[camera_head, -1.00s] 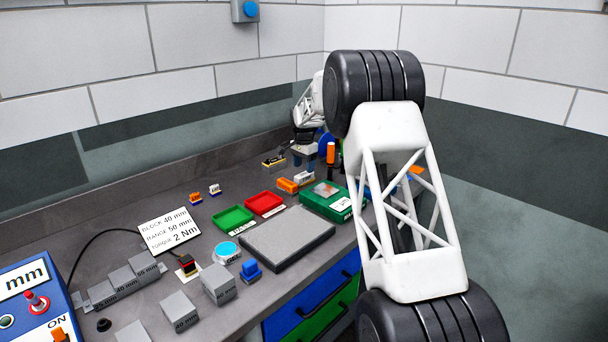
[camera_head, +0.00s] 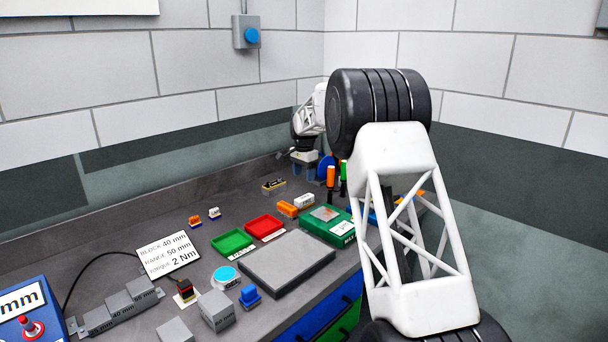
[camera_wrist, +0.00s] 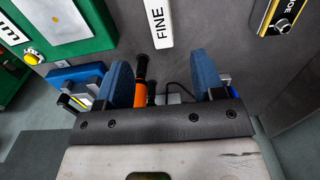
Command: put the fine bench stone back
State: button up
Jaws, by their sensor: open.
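In the wrist view a white bar marked FINE (camera_wrist: 159,22) lies on the bench, cut off by the top edge; I cannot tell whether it is the stone itself or a label. A small white block (camera_head: 303,201) beside an orange block (camera_head: 287,209) shows in the head view, its text too small to read. My gripper (camera_wrist: 162,78) is open, with blue fingers spread apart and nothing held. The FINE bar is ahead of the fingers, apart from them. In the head view my gripper (camera_head: 304,171) is at the back of the bench, small and partly unclear.
An orange handle (camera_head: 331,177) stands near my gripper; one shows between the fingers in the wrist view (camera_wrist: 140,82). A green box (camera_head: 330,226) is at the bench's right. A black-and-yellow item (camera_head: 273,184) lies left of my gripper. A grey plate (camera_head: 287,262) lies in front.

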dwell(0.4)
jog(key=s+d+r+n, duration=0.1)
jog(key=s+d+r, duration=0.4)
jog(key=s, duration=0.7)
jog(key=s+d+r+n+t, duration=0.1)
jog(key=s+d+r+n, duration=0.15)
jog(key=s+r, duration=0.65)
jog(key=s+d+r+n, duration=0.1)
jog(key=s+d+r, duration=0.3)
jog(key=s, duration=1.1)
jog(key=s+d+f+n, duration=0.1)
jog(key=s+d+f, duration=0.1)
jog(key=s, duration=1)
jog(key=s+d+f+n+t, duration=0.1)
jog(key=s+f, duration=0.4)
jog(key=s, duration=0.8)
jog(key=s+d+f+n, duration=0.2)
jog(key=s+d+f, duration=0.1)
jog(key=s, duration=1)
jog(key=shift+s+d+f+t, duration=0.25)
jog(key=shift+d+f+t, duration=0.05)
jog(key=shift+f, duration=0.15)
